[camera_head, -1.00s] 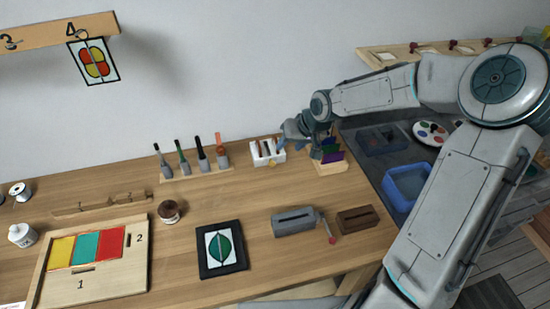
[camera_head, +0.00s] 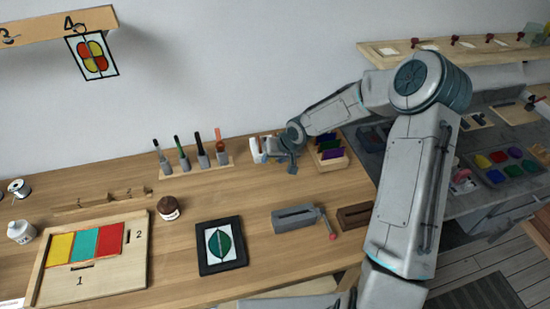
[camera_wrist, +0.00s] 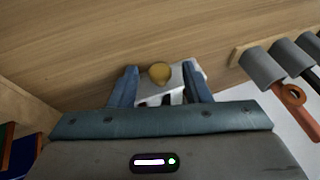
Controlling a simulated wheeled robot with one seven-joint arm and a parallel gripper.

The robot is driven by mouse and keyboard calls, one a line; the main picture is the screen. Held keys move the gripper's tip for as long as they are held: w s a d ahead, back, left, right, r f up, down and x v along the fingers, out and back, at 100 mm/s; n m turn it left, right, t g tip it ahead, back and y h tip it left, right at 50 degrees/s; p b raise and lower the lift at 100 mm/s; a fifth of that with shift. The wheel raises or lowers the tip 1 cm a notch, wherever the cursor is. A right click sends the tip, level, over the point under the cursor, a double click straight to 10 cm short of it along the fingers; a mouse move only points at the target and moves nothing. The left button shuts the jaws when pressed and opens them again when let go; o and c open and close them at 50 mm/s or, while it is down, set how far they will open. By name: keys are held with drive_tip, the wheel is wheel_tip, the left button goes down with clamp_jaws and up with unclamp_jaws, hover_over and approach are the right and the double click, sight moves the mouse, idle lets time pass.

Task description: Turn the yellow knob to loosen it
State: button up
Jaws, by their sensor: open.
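The yellow knob (camera_wrist: 160,73) shows in the wrist view as a small rounded disc at the front of a white block (camera_wrist: 172,88). My gripper (camera_wrist: 164,74) is open, with one blue finger on each side of the knob and a visible gap at least on the left. I cannot tell whether the right finger touches the block. In the head view my gripper (camera_head: 279,158) is at the white block (camera_head: 259,150) near the back of the table and hides most of it. The knob is hidden there.
A rack of upright tools (camera_head: 198,160) stands left of the block. A wooden holder with coloured panels (camera_head: 330,154) stands close on the right. A grey clamp-like box (camera_head: 296,218) and a dark framed leaf panel (camera_head: 221,247) lie nearer. Bare wood lies between.

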drive_tip(key=shift+c, duration=0.3)
clamp_jaws()
